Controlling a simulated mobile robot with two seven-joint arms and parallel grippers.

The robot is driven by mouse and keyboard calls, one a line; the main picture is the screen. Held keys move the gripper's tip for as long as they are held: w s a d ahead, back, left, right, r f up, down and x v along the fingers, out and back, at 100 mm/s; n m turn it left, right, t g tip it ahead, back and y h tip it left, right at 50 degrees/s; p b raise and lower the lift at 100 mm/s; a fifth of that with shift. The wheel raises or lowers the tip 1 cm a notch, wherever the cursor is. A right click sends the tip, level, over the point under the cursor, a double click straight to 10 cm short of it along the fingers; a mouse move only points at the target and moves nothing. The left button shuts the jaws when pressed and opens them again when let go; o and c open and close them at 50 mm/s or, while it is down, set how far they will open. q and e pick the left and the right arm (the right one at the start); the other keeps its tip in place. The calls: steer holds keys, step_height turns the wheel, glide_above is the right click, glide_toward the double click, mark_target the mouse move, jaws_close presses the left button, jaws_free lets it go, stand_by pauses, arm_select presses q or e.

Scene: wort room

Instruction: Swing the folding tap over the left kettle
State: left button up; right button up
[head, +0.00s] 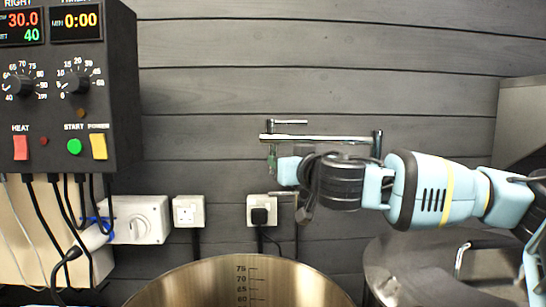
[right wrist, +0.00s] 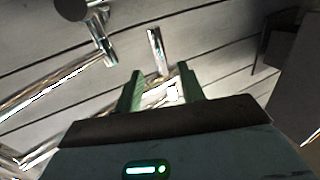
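The chrome folding tap (head: 325,138) is in front of the wall in the head view, its long bar running left to right above the space between the two kettles. It also shows in the right wrist view (right wrist: 50,85). The left kettle (head: 195,285) stands at the bottom centre with a scale inside its wall. My right gripper (head: 273,160) is at the tap's left end, just below the bar. In the right wrist view its green fingers (right wrist: 160,88) stand apart with bright metal between them; contact is unclear. My left gripper is not in view.
A second steel kettle (head: 385,290) with a handle stands at the lower right. A dark control box (head: 70,95) with hanging cables is at the left. Sockets (head: 188,211) line the wall behind the left kettle. Space above the left kettle looks clear.

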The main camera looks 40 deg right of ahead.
steer(key=x, duration=0.7)
steer(key=shift+w+f, duration=0.15)
jaws_close()
